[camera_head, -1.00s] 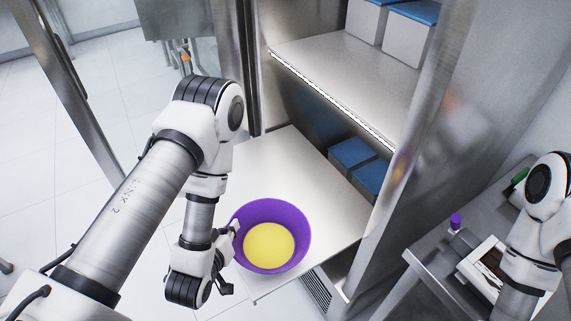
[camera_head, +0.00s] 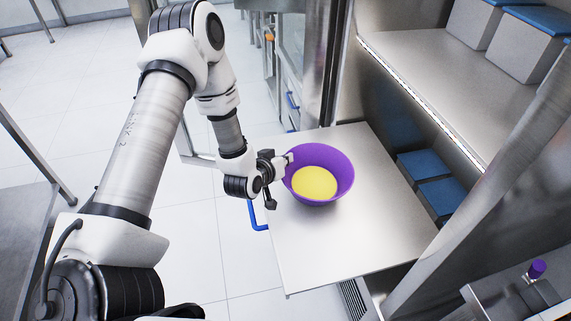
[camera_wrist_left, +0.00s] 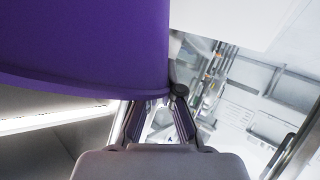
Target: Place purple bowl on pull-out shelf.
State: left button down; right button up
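The purple bowl (camera_head: 340,184), with yellow contents, is upright over the left, far part of the pull-out shelf (camera_head: 350,245) in the head view. A soft shadow lies close under it; I cannot tell whether it touches the shelf. In the left wrist view the purple wall (camera_wrist_left: 85,45) fills the upper left and hides part of the fingers (camera_wrist_left: 157,112). My right gripper is not in view.
The cabinet's upper shelf (camera_head: 425,60) holds grey boxes with blue lids (camera_head: 535,18). Blue-lidded boxes (camera_head: 428,163) stand inside, right of the pull-out shelf. A metal cabinet post (camera_head: 480,185) rises at right. The shelf's near part is clear.

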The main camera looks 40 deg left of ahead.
pick_arm(q)
jog(key=f, duration=0.3)
jog(key=shift+w+d+f, duration=0.1)
jog(key=shift+w+f, duration=0.05)
jog(key=shift+w, duration=0.05)
jog(key=c, duration=1.3)
grip_release()
jog(key=shift+s, duration=0.1)
jog(key=v, duration=1.2)
jog(key=shift+r, duration=0.2)
